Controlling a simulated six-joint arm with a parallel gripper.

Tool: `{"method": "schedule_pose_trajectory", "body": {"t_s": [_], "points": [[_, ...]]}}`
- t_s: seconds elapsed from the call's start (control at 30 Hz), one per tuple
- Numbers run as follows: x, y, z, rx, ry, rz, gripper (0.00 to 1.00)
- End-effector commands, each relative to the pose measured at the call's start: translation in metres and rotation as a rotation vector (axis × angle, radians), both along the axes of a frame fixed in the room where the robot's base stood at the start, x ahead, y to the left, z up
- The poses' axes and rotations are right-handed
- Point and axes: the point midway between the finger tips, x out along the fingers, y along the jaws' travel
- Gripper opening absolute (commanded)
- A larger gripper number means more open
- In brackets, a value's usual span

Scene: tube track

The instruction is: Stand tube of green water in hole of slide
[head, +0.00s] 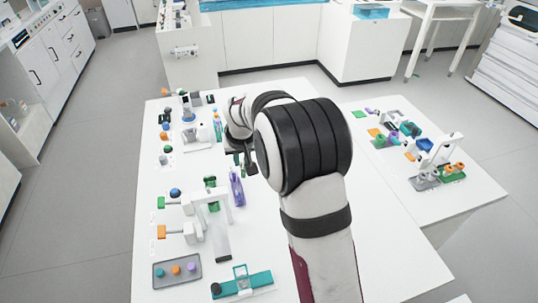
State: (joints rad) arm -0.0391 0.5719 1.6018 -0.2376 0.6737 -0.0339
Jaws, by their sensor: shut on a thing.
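My gripper (242,160) is low over the middle of the white table, partly hidden behind my own arm. No hole can be made out at this size.
A white stand (226,205) with green and orange knobs is left of centre, with a purple bottle (237,187) beside it. A grey tray (177,270) holds coloured pieces at the front left. More devices crowd the back left. A second table (450,201) stands to the right.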

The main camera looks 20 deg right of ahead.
Motion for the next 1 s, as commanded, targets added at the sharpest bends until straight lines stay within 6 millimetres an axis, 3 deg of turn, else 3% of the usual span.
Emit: {"method": "schedule_pose_trajectory", "body": {"t_s": [0.13,0.2,0.3,0.7,1.0], "points": [[0.002,0.061,-0.003,0.0,-0.001,0.171,0.0],[0.001,0.081,-0.004,0.0,-0.002,0.23,0.0],[0.0,0.096,-0.006,0.0,-0.003,0.274,0.0],[0.0,0.097,-0.045,-0.001,-0.002,0.279,0.0],[0.0,0.097,-0.053,-0.001,-0.004,0.278,0.0]]}}
